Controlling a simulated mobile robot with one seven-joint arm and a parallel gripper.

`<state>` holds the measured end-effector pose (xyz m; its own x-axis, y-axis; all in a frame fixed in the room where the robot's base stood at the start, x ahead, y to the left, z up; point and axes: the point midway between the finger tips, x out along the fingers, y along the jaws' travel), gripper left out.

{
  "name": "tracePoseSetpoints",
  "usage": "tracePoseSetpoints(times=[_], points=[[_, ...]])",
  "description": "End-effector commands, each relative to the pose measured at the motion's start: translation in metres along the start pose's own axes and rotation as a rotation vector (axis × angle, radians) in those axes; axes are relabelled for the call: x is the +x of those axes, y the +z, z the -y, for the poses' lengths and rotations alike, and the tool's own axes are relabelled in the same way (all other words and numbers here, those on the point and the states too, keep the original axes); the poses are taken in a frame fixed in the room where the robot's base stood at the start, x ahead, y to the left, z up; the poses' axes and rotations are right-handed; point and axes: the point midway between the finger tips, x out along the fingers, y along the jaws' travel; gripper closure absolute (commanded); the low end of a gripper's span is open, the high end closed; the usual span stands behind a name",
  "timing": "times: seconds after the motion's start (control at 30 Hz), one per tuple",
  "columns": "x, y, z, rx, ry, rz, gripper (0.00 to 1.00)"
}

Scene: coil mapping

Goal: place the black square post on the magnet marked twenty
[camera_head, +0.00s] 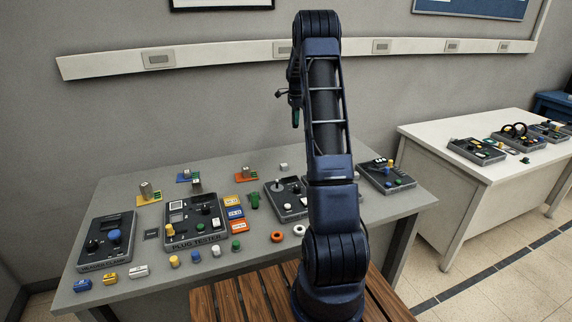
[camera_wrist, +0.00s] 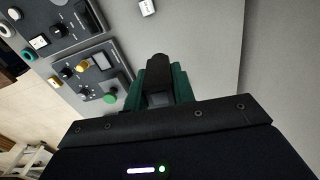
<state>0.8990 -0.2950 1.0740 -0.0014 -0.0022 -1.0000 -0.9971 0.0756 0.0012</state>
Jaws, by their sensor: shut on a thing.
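My gripper (camera_wrist: 160,85) has green fingers and is shut on a black post (camera_wrist: 158,63), whose dark end sticks out between the fingertips. In the head view my gripper (camera_head: 295,117) hangs left of my arm, raised above the back of the grey table; the post cannot be made out there. A small pale block (camera_head: 283,167) sits near the table's back edge. A small pale block with a faint marking also shows at the top of the wrist view (camera_wrist: 147,7). No number twenty is readable, so I cannot tell which thing is the marked magnet.
The grey table (camera_head: 110,200) holds a plug tester (camera_head: 195,222), a device with a blue knob (camera_head: 108,240), several coloured blocks and further dark control boxes (camera_head: 386,177). Metal pieces on coloured bases (camera_head: 148,193) stand at the back left. A white table (camera_head: 425,140) stands right.

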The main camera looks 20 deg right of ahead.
Motion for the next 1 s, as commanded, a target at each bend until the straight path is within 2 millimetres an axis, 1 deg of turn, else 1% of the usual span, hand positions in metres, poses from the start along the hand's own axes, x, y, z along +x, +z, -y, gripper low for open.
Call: tracePoseSetpoints(times=[0.03,0.1,0.2,0.33,0.43,0.57,1.0], points=[[-0.003,0.016,-0.004,-0.019,-0.001,-0.001,0.99],[-0.006,0.032,-0.009,-0.039,-0.001,-0.001,0.99],[-0.007,0.049,-0.014,-0.059,0.0,0.001,0.99],[-0.009,0.06,-0.018,-0.072,-0.001,0.002,0.99],[0.0,0.063,-0.019,-0.075,0.0,0.003,0.99],[0.025,0.063,-0.019,-0.075,0.002,0.003,0.99],[0.12,0.062,-0.019,-0.074,0.002,0.003,0.99]])
